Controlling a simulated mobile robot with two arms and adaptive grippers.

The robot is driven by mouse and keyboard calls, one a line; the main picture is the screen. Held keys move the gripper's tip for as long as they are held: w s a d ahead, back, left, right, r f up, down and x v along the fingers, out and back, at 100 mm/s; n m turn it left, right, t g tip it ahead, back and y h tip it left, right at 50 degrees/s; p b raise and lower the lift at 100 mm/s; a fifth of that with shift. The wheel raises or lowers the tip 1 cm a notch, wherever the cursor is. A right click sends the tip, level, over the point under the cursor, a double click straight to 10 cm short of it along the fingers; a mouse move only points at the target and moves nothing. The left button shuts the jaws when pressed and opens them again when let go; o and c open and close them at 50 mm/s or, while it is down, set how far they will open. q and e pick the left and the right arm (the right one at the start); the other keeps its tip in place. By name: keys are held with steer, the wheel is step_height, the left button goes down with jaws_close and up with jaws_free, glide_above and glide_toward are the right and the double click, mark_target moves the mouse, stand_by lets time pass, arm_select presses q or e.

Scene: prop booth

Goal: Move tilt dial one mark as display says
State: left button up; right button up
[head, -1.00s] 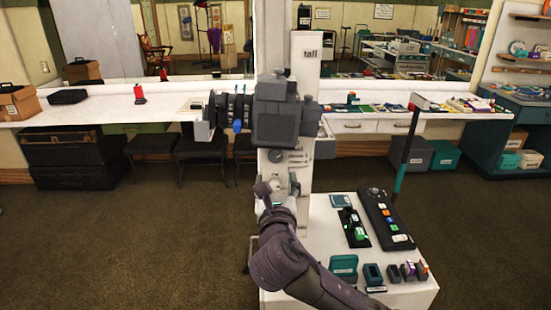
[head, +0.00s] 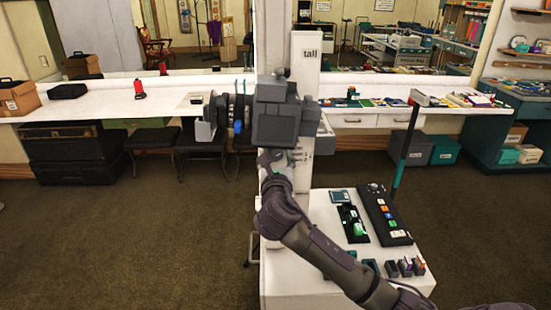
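A white upright panel (head: 302,178) stands behind a dark grey box-like device (head: 283,112). At its top, a display (head: 311,52) reads "tall". My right arm rises from the lower right, and my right gripper (head: 277,157) is at the panel's front face, just below the dark device. The gripper and wrist cover the part of the panel where round dials showed earlier, so I cannot make out the tilt dial or its marks. Whether the fingers are open, shut or touching a dial is too small and hidden to tell. My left gripper is not in view.
A white table (head: 290,280) in front holds a black strip with coloured buttons (head: 384,214), a smaller black tray (head: 353,223) and several small blocks. A long white counter (head: 100,102) runs behind; floor at left is clear.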

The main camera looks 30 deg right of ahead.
steer(key=c, duration=0.9)
steer(key=shift+o, duration=0.2)
steer(key=shift+r+m+p, duration=0.15)
steer(key=shift+m+p, duration=0.7)
steer(key=shift+m, duration=1.15)
steer(key=o, duration=1.1)
steer(key=shift+o, duration=0.2)
steer(key=v, duration=1.2)
